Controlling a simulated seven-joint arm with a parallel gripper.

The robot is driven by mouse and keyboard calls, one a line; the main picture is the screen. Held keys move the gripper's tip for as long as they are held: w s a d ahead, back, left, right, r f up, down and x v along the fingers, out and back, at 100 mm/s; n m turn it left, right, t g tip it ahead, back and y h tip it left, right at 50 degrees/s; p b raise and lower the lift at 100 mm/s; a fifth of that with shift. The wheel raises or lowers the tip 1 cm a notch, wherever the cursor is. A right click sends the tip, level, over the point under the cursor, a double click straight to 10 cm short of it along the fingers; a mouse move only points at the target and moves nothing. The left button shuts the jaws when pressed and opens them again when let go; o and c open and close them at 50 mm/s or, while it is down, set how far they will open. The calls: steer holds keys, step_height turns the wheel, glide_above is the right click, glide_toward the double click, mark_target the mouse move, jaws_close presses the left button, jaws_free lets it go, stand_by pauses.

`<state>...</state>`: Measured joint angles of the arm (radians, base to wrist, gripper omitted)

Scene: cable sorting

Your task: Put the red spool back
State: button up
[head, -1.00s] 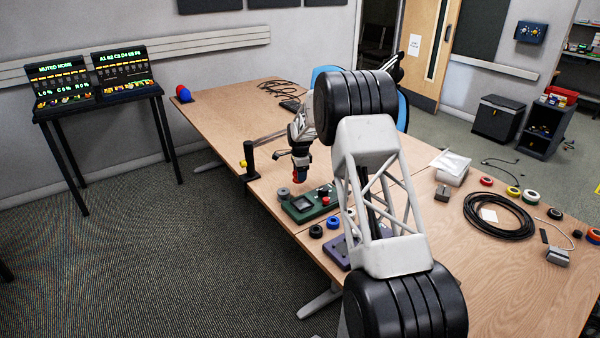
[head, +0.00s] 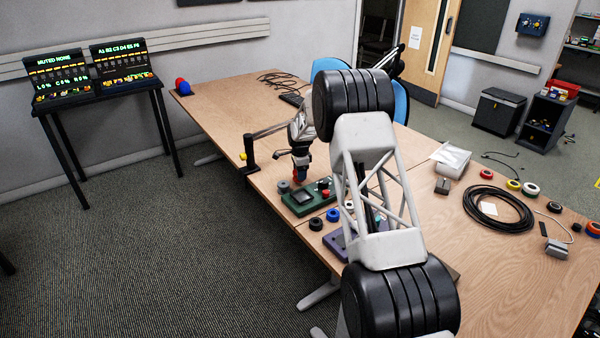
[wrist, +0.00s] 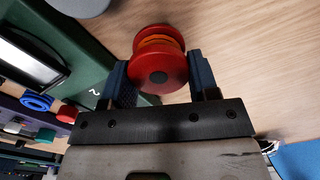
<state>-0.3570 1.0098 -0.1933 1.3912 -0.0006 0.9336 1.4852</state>
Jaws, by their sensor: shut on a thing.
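The red spool (wrist: 160,68) has red flanges with an orange winding between them. In the wrist view it sits between the two fingers of my gripper (wrist: 161,83), which is shut on it. In the head view my gripper (head: 299,168) points down over the table beside the far end of the green device, with the red spool (head: 297,175) small at its tip. The spool appears a little above the wood, but I cannot tell the exact gap.
The green device (head: 299,208) lies close by, with a grey round piece (head: 284,187) at its left corner. Blue and black spools (head: 316,224) and a purple device (head: 333,240) lie nearer. A black post (head: 250,152) stands at the table's left edge. Bare wood lies beyond the gripper.

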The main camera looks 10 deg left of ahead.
steer(key=shift+f, duration=0.75)
stand_by(0.5)
steer(key=o, duration=1.4)
steer(key=shift+c, duration=0.2)
steer(key=shift+r, duration=0.1)
steer(key=shift+r, duration=3.35)
steer(key=shift+r, duration=0.1)
